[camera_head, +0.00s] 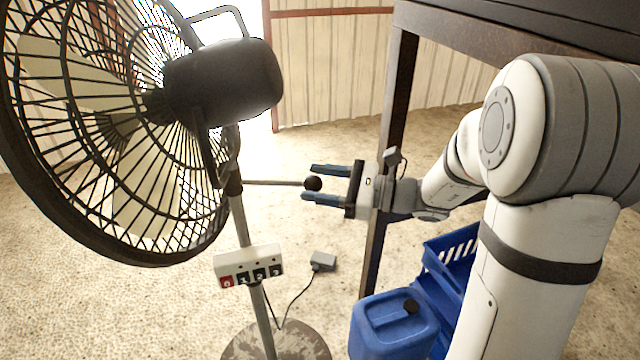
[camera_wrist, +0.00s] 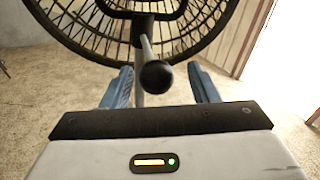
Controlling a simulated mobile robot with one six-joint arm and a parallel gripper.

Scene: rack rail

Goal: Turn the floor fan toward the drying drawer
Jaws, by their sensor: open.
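The floor fan (camera_head: 222,82) stands at the left on a thin pole, its round black cage facing left. A thin metal rod with a black ball knob (camera_head: 313,184) sticks out to the right from the pole below the motor. My gripper (camera_head: 316,182) is open, with its two blue fingers on either side of the knob. In the wrist view the knob (camera_wrist: 156,76) lies between the open fingers, and the fan cage (camera_wrist: 85,25) fills the top. I cannot tell whether the fingers touch the knob. No drying drawer is clearly seen.
A control box with numbered buttons (camera_head: 248,265) is on the fan pole, above its round base (camera_head: 290,345). A blue canister (camera_head: 393,326) and a blue crate (camera_head: 452,250) stand at the lower right. A dark frame post (camera_head: 391,120) rises beside my arm. Floor at the left is clear.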

